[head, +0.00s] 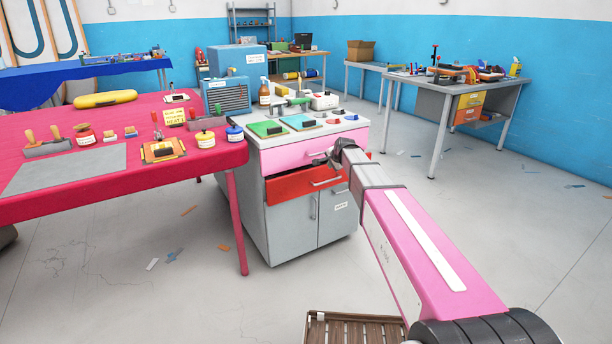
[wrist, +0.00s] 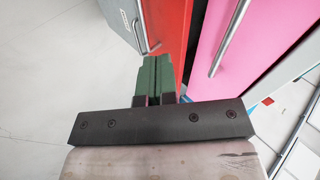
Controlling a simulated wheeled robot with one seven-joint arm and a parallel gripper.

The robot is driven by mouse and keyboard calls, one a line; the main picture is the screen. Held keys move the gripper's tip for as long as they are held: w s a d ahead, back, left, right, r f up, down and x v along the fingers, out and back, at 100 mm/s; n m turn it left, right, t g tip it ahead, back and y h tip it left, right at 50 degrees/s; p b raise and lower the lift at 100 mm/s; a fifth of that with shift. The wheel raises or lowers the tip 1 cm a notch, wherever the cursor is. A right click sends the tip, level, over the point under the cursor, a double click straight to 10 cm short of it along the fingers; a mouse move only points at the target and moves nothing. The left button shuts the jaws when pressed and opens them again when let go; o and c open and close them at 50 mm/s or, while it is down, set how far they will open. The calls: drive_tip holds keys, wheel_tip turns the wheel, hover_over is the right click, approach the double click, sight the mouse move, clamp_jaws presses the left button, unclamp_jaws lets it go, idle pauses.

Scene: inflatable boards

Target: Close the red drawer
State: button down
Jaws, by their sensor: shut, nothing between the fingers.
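The red drawer (head: 304,184) is in the grey cabinet (head: 288,226), below a pink drawer (head: 300,152). It appears to stick out a little from the cabinet, with a dark gap above its front. It has a metal bar handle (head: 325,182). My gripper (head: 322,158) is in front of the cabinet near the upper right of the red drawer. In the wrist view my gripper's green fingers (wrist: 156,63) are together and empty, close in front of the red drawer front (wrist: 167,28). I cannot tell whether they touch it.
The cabinet top holds green and blue boards, bottles and small tools. A red-covered table (head: 110,178) with tools stands close on the left. A grey workbench (head: 455,85) is at the back right. A slatted wooden thing (head: 350,328) lies low in front. Floor right of the cabinet is mostly clear.

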drive_tip(key=s+a+y, duration=0.2)
drive_tip(key=s+a, duration=0.7)
drive_tip(key=s, duration=0.1)
approach(294, 180)
drive_tip(key=shift+m, duration=0.4)
drive_tip(key=x, duration=0.5)
drive_tip(key=shift+w+d+f, duration=0.1)
drive_tip(key=shift+f, duration=0.4)
drive_tip(key=shift+w+a, duration=0.35)
drive_tip(key=shift+w, duration=0.05)
drive_tip(key=shift+w+a+r, duration=0.1)
drive_tip(key=shift+w+a, duration=0.65)
drive_tip(key=shift+w, duration=0.35)
drive_tip(key=shift+w+a, duration=0.75)
drive_tip(key=shift+w, duration=0.3)
